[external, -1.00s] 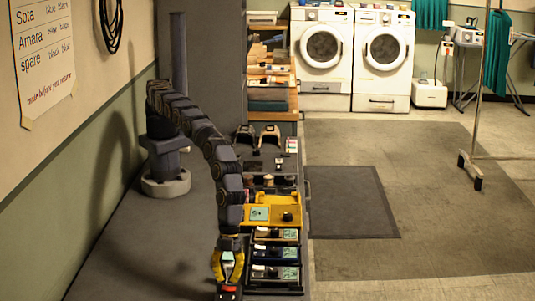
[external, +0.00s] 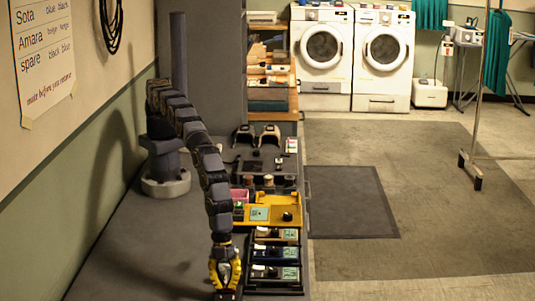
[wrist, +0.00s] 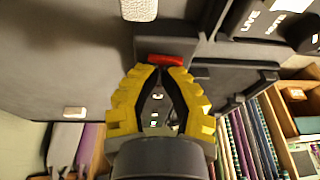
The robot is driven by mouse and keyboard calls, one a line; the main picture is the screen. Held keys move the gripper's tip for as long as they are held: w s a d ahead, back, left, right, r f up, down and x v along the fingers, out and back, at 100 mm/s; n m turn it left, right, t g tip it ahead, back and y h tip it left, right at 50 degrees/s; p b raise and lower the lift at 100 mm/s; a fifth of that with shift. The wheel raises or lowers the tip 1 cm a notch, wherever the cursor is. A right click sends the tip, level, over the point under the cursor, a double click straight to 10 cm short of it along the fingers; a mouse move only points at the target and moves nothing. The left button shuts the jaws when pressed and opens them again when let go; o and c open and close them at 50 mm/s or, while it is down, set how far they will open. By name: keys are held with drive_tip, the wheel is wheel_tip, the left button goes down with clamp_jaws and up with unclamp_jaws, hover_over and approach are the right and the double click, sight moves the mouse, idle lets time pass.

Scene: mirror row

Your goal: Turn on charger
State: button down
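A red rocker switch (wrist: 172,60) sits on a dark block, which I take to be the charger (wrist: 170,47), in the wrist view. My gripper (wrist: 160,68) has yellow fingers with black inner pads. Its fingertips are together, with nothing seen held between them, and lie right at the switch's near edge. I cannot tell whether they touch it. In the external view my gripper (external: 226,286) points down at the near end of the dark bench, and it hides the switch there.
Stacked trays with labelled devices (external: 275,254) stand just right of my gripper. A yellow tray (external: 262,203) lies behind them. The bench (external: 125,245) is clear to the left. Washing machines (external: 322,50) stand far back.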

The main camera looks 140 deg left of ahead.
drive_tip(key=shift+a+f, duration=0.1)
drive_tip(key=shift+a, duration=0.05)
drive_tip(key=shift+w+a, duration=0.55)
drive_tip(key=shift+a, duration=0.05)
drive_tip(key=r, duration=0.5)
drive_tip(key=shift+w+a, duration=0.1)
drive_tip(key=shift+w, duration=0.15)
drive_tip(key=v, duration=0.9)
drive_tip(key=shift+a, duration=0.35)
drive_tip(key=shift+w+r, duration=0.1)
drive_tip(key=shift+r, duration=0.05)
